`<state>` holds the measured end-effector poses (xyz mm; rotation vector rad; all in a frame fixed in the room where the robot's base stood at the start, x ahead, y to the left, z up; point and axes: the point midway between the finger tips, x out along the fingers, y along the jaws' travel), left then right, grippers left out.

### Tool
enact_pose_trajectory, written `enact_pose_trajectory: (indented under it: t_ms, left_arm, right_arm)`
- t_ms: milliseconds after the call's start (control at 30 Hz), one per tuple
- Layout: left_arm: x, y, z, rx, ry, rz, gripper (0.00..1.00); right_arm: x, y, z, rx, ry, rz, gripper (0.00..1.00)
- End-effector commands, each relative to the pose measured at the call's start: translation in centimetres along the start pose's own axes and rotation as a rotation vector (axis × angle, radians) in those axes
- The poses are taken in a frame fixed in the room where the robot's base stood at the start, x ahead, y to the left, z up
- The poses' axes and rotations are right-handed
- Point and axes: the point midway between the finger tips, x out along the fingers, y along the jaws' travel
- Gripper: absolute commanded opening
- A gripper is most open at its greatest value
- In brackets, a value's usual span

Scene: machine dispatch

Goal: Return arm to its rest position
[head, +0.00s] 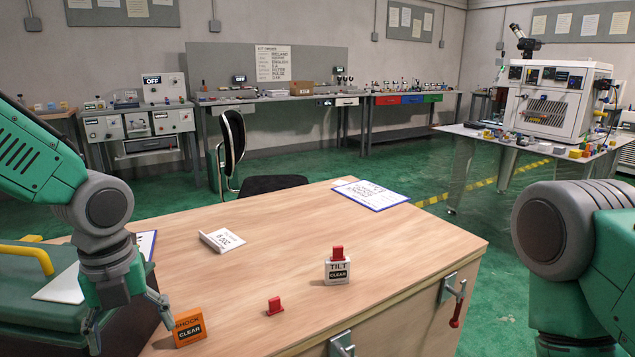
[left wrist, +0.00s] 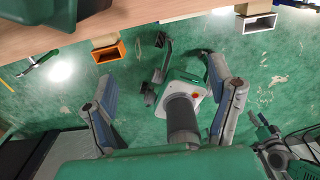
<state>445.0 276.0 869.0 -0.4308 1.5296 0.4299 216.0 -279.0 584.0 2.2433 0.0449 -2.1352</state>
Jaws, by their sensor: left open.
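My left arm comes in from the left in the head view. Its gripper (head: 127,328) is open, with the fingers spread and pointing down at the left front of the wooden table (head: 240,285). Nothing shows between the fingers. In the left wrist view the two fingers of the left gripper (left wrist: 163,105) stand wide apart, with green floor behind them. An orange block marked SHOCK CLEAR (head: 189,330) stands just right of the right finger, apparently not held. My right arm (head: 575,240) shows at the right edge, but its gripper is out of view.
A white TILT CLEAR block (head: 337,271) with a red top, a small red piece (head: 274,306), a folded white card (head: 222,240) and a clipboard (head: 370,194) are on the table. A black chair (head: 233,145) stands behind it. Clamps (head: 453,290) stick out at the table's side.

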Motion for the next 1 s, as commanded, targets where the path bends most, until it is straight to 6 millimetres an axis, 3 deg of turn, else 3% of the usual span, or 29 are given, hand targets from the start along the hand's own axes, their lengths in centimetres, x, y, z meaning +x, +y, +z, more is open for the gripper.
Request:
enact_pose_trajectory:
  t_ms: [333,567,767,900,1000]
  left_arm:
    - [5.5,-0.5,-2.2,-0.295,0.055,-0.028,0.76]
    - [11.0,0.0,-5.0,-0.641,0.109,-0.042,0.76]
    - [17.6,1.6,-9.0,-1.129,0.153,-0.028,0.76]
    - [22.9,4.8,-13.2,-1.631,0.149,-0.002,0.76]
    - [25.4,7.4,-15.7,-1.964,0.115,0.002,0.76]
  right_arm:
    - [-0.1,0.0,-0.1,0.000,0.001,0.000,0.43]
    - [-0.2,0.0,0.0,0.000,0.000,0.000,0.43]
    - [-0.4,0.0,0.0,0.000,0.000,0.000,0.43]
    - [-0.5,0.0,0.0,0.000,0.000,0.000,0.43]
    - [-0.6,0.0,0.0,0.000,0.000,0.000,0.43]
